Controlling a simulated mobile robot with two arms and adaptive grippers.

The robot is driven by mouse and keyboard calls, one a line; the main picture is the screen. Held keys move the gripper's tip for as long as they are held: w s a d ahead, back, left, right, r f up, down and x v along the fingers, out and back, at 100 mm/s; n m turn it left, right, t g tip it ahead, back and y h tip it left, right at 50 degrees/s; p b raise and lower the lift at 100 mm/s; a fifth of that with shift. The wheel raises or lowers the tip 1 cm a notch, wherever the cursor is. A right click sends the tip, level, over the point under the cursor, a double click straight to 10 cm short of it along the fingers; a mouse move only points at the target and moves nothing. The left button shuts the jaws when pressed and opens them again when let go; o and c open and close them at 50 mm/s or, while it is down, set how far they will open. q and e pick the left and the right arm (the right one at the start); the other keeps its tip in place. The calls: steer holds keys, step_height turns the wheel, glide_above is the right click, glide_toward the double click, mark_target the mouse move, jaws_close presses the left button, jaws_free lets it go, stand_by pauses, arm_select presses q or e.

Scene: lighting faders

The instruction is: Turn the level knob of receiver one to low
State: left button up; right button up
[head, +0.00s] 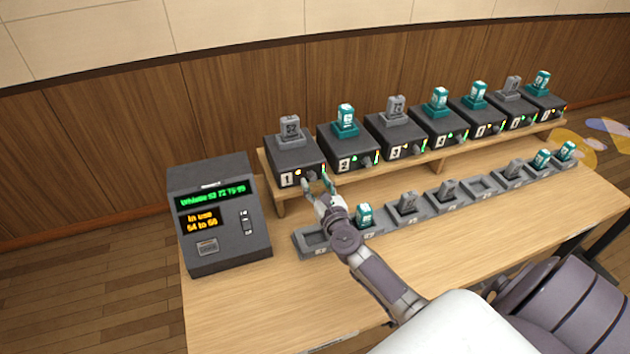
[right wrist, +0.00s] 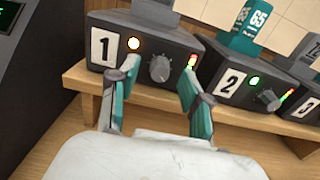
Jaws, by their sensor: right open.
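Receiver one (head: 291,157) is the dark box labelled 1 at the left end of the shelf. A grey block stands on its top. In the right wrist view its level knob (right wrist: 160,68) is a grey dial on the front face, between an amber light and a small column of coloured lights. My right gripper (head: 318,186) is in front of receiver one. In the right wrist view its open fingers (right wrist: 160,75) lie to the left and right of the knob, apart from it. The knob is hard to make out in the head view. My left gripper is not in view.
Receiver two (head: 345,150) stands close to the right, with more receivers along the raised shelf (head: 273,190). A row of grey holders (head: 407,207) lies on the table in front. A dark console (head: 222,250) with a green display stands at the left.

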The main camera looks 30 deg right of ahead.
steer(key=shift+w+d, duration=0.15)
steer(key=shift+w, duration=0.35)
jaws_close()
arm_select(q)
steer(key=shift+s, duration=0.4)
